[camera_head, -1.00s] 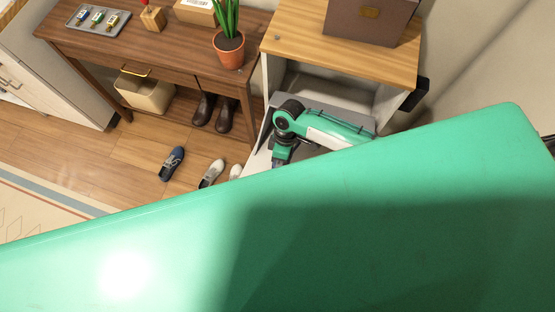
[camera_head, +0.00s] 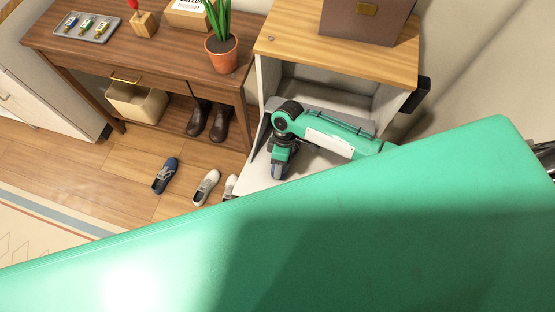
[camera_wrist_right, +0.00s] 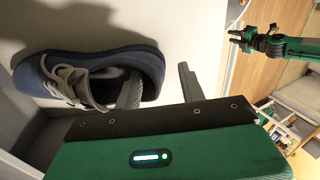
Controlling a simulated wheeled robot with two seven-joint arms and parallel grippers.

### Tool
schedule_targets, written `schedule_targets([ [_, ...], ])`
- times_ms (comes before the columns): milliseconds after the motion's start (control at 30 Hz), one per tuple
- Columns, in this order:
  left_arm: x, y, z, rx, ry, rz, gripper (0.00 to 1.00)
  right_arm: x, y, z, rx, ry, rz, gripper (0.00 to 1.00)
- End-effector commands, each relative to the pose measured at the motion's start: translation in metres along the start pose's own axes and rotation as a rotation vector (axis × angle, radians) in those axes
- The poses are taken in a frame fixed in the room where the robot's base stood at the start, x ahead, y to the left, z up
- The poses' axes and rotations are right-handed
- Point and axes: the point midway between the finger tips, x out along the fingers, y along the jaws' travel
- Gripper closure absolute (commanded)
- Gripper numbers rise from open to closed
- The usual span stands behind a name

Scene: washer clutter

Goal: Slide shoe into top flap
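A blue shoe with grey laces (camera_wrist_right: 95,78) lies on the pale open top flap (camera_wrist_right: 185,25) in the right wrist view. My right gripper (camera_wrist_right: 160,88) is open at its heel end: one finger reaches into the shoe's opening, the other stands outside the heel with a gap. In the head view my right gripper (camera_head: 279,168) points down over the white flap (camera_head: 250,180) of the cabinet, and the shoe is mostly hidden. My left gripper (camera_wrist_right: 243,40) shows small at the right wrist view's top right, apparently open and empty, away from the shoe.
The cabinet's wooden top (camera_head: 300,45) carries a brown box (camera_head: 365,18). A wooden table (camera_head: 150,60) with a potted plant (camera_head: 222,55) stands to the left. Another blue shoe (camera_head: 165,175) and a pale pair (camera_head: 206,187) are on the floor. My green body part covers the lower view.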

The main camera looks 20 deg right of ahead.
Motion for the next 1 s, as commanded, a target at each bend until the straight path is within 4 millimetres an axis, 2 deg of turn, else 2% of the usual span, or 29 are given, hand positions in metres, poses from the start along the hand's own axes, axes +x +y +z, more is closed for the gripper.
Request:
schedule_targets([
  [267,0.0,0.001,0.002,0.001,-0.002,0.001,0.7,0.0,0.0,0.0,0.0,0.0,0.0,0.57],
  [433,0.002,0.001,0.004,0.003,-0.005,0.002,0.7,-0.012,0.001,0.0,0.0,0.001,0.001,0.57],
  [567,0.004,0.002,0.005,0.004,-0.006,0.002,0.7,-0.036,0.002,-0.001,-0.002,0.002,0.003,0.57],
  [800,0.01,0.001,0.006,0.004,-0.007,0.001,0.7,-0.092,0.002,-0.001,-0.001,0.002,0.002,0.57],
  [1000,0.013,0.001,0.006,0.004,-0.007,0.001,0.7,-0.126,0.002,-0.001,0.0,0.001,0.001,0.57],
])
